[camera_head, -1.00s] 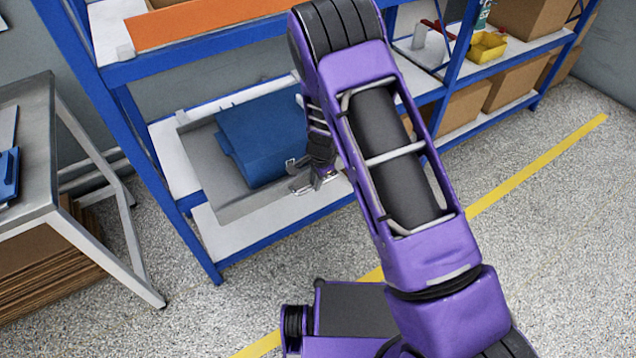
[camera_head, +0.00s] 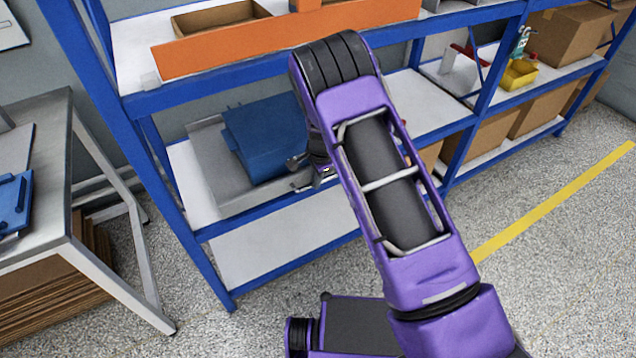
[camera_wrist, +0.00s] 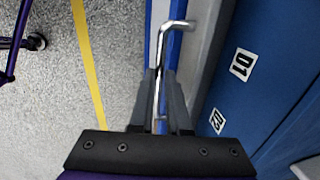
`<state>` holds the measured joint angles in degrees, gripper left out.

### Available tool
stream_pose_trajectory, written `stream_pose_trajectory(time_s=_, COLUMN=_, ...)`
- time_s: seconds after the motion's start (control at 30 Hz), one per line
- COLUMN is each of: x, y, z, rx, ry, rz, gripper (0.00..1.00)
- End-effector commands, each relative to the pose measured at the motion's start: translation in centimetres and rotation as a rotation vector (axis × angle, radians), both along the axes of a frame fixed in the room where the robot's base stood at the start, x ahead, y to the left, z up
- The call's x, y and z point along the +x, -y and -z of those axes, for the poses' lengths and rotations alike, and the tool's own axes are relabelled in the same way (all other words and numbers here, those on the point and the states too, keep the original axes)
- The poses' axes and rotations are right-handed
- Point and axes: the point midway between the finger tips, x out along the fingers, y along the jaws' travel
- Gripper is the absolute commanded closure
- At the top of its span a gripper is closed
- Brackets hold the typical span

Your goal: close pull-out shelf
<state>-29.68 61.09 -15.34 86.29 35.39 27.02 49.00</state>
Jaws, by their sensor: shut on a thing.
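The pull-out shelf (camera_head: 207,160) is a grey tray on the middle level of the blue rack. It bears a blue case (camera_head: 262,135) with labels, which also shows in the wrist view (camera_wrist: 262,85). Its front edge lies about level with the rack's blue front beam in the head view. My gripper (camera_head: 320,180) is at the front right of the tray, partly hidden by my arm. In the wrist view my gripper (camera_wrist: 162,95) is shut on a bent metal handle (camera_wrist: 164,50) beside the tray's grey front wall (camera_wrist: 205,45).
An orange beam (camera_head: 230,48) lies along the shelf above. A metal table (camera_head: 50,210) stands at the left, near the rack's blue upright (camera_head: 165,185). Cardboard boxes (camera_head: 565,35) and a yellow bin (camera_head: 519,74) are on the right shelves. The speckled floor in front is clear.

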Motion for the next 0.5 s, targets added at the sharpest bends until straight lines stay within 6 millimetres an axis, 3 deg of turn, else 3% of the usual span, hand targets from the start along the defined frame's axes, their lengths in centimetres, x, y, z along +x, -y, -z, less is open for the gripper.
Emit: stream_pose_trajectory(time_s=0.5, x=0.61, y=-0.44, z=-0.18, rx=0.004, ry=0.009, rz=0.000, gripper=1.00)
